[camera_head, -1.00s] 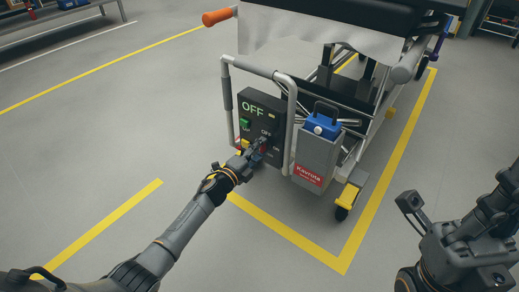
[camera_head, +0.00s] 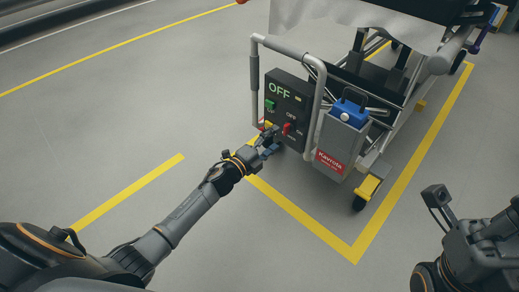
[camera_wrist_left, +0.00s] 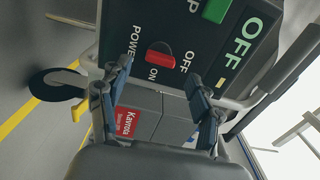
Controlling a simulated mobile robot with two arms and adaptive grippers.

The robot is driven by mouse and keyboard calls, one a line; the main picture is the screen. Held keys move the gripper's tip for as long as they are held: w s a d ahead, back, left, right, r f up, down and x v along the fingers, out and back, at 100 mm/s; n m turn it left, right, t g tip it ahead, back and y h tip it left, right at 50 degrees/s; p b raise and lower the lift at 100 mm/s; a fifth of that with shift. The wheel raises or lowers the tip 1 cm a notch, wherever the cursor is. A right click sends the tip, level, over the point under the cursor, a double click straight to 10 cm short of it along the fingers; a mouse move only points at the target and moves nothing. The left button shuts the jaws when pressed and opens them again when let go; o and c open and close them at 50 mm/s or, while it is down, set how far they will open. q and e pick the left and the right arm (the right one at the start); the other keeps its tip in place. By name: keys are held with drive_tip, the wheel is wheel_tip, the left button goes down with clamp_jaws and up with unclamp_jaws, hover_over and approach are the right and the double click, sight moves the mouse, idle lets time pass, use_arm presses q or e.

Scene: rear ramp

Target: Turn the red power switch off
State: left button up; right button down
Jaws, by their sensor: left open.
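The red power switch (camera_head: 287,128) is on the dark control panel (camera_head: 291,104) of the cart. In the left wrist view the red switch (camera_wrist_left: 160,57) sits between the labels POWER, ON and OFF. Its exact setting is hard to tell. The panel shows large green letters reading OFF (camera_wrist_left: 244,43). My left gripper (camera_head: 271,141) is just in front of the panel, below and left of the switch. In the left wrist view its open fingers (camera_wrist_left: 160,76) are on either side of the switch, with nothing between them; contact is not visible.
A green button (camera_head: 269,104) is on the panel's left side. A grey tubular handle (camera_head: 318,95) frames the panel. A grey box with a blue top (camera_head: 342,138) stands to its right. Yellow floor lines (camera_head: 300,217) run below; the floor at left is clear. My right arm is at lower right.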

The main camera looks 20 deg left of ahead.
use_arm(q)
drive_tip(key=v, duration=0.7)
drive_tip(key=shift+r, duration=0.1)
